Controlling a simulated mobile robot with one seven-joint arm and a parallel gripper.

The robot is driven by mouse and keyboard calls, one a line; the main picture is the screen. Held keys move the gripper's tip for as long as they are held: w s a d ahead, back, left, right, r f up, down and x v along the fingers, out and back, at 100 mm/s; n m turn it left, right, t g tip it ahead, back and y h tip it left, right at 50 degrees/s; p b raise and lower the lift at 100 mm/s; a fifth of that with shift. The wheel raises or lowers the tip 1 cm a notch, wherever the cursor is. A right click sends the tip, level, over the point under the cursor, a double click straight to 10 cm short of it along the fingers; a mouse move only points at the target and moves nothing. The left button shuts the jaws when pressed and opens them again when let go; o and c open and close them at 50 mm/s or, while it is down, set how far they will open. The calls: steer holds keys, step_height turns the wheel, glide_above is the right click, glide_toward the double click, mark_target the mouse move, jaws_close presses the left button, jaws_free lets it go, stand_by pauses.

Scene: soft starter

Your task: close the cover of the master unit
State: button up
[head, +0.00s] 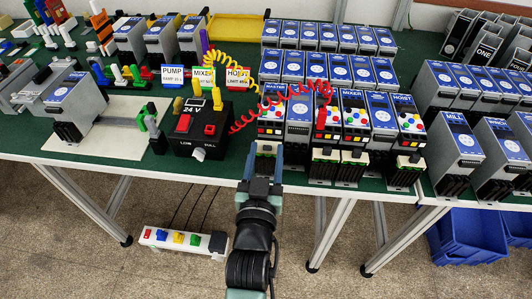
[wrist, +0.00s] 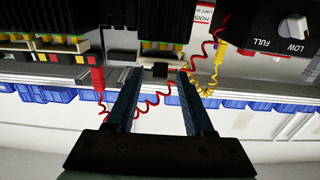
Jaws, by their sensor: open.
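The master unit (head: 272,123) stands in the front row on the green table, with a blue round-logo top, a MASTER label and coloured buttons on its face. My gripper (head: 266,150) is at its lower front and hides much of that part. In the wrist view, my gripper (wrist: 155,72) is open, one dark finger on each side. A cream-coloured cover piece (wrist: 146,65) with a small dark block lies between or just beyond the fingertips, below green and yellow terminals. I cannot tell whether the fingers touch it, nor the cover's exact angle.
A black 24 V box (head: 195,128) stands left of the master unit. Its red coiled cable (head: 265,112) runs across to a red plug (head: 322,117) among the units at right. A yellow coiled cable (head: 240,62) lies behind.

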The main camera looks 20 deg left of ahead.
jaws_close()
steer(key=shift+r+p, duration=0.15)
steer(key=shift+p, duration=0.3)
steer(key=g+p, duration=0.1)
steer(key=p, duration=0.2)
steer(key=shift+w+r+p, duration=0.15)
steer(key=shift+r+p, duration=0.15)
steer(key=shift+r, duration=0.1)
steer(key=g+p, duration=0.1)
steer(key=p, duration=0.1)
steer(key=g+h+p, duration=0.1)
steer(key=p, duration=0.2)
steer(key=shift+w+a+r, duration=0.15)
steer(key=shift+w+r, duration=0.05)
steer(key=shift+r, duration=0.1)
steer(key=g+p, duration=0.1)
steer(key=p, duration=0.2)
steer(key=w+g+p, duration=0.1)
steer(key=g+p, duration=0.1)
steer(key=p, duration=0.1)
steer(key=shift+a+h, duration=0.1)
steer(key=shift+h, duration=0.3)
steer(key=shift+f+g+p, duration=0.2)
steer(key=shift+g+p, duration=0.5)
steer(key=shift+p, duration=0.35)
steer(key=shift+f, duration=0.2)
jaws_free()
steer(key=shift+w, duration=0.1)
